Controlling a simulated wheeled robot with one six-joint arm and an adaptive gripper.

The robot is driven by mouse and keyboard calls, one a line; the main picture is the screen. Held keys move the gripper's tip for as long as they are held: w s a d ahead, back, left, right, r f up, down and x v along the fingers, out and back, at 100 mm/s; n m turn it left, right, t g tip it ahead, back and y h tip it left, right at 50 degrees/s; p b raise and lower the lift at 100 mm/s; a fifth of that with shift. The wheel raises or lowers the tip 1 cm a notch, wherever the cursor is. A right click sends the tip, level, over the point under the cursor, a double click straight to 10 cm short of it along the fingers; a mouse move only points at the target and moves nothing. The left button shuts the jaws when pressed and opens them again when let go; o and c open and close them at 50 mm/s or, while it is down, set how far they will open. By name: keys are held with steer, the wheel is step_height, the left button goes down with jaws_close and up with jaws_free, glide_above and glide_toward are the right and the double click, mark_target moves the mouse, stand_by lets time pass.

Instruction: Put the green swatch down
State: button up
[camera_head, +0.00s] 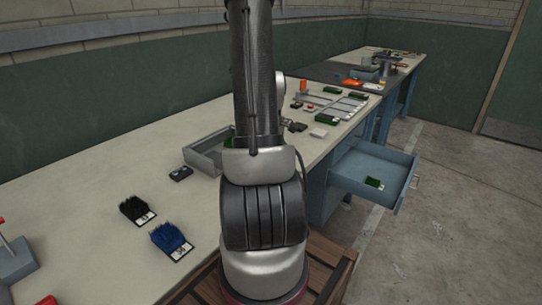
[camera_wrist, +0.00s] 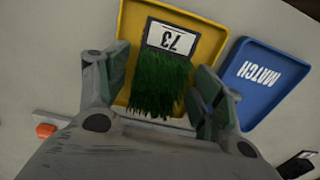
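The green swatch (camera_wrist: 160,82) has grass-like green bristles and a white tag reading 73, upside down in the wrist view. It is over a yellow tray (camera_wrist: 215,32), inside the tray's outline. I cannot tell whether its underside touches the tray floor. My gripper (camera_wrist: 163,62) has one finger close along each side of the swatch, with no clear gap, and appears shut on it.
A blue tray marked MATCH (camera_wrist: 250,84) sits right of the yellow one. The bench holds a black swatch (camera_head: 137,210), a blue swatch (camera_head: 171,241) and a grey bin (camera_head: 203,152). An open drawer (camera_head: 347,165) juts out at right with a green swatch (camera_head: 374,183) inside.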

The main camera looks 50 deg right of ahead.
step_height(320, 180, up, 12)
steer(key=w+a+r+t, duration=0.1)
steer(key=a+r, duration=0.4)
steer(key=a, duration=0.3)
steer(key=w+a+r+t, duration=0.1)
steer(key=a+r, duration=0.3)
steer(key=a, duration=0.4)
steer(key=s+a+r+t, duration=0.2)
steer(key=s+a, duration=0.4)
steer(key=a, duration=0.5)
steer(key=shift+a+r, duration=0.2)
steer(key=shift+r, duration=0.1)
